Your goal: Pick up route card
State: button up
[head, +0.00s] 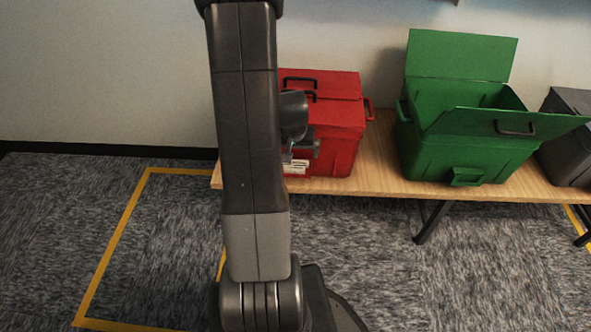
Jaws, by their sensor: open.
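A small white card with dark markings (297,167) shows at the front of the red box (341,150), low down beside my arm. I cannot tell whether it is the route card or a fixed label, or whether it stands apart from the box. My gripper (303,152) is open, just above the card and in front of the red box. My arm link hides part of the gripper and the box's left side. I cannot tell whether the fingers touch the card.
The red box's lid is shut. A green box (467,155) with raised lid flaps stands to its right, and a dark grey box (570,160) is at the right edge. All stand on a wooden table (385,180). Yellow tape (113,247) marks the carpet.

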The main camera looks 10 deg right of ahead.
aim_at(294, 161)
jog(key=b+x, duration=0.1)
jog(key=x, duration=0.1)
jog(key=b+x, duration=0.1)
jog(key=x, duration=0.2)
jog(key=shift+s+a+f, duration=0.1)
jog(key=shift+a+f, duration=0.05)
jog(key=shift+f, duration=0.1)
jog(key=shift+r, duration=0.1)
jog(key=c, duration=0.9)
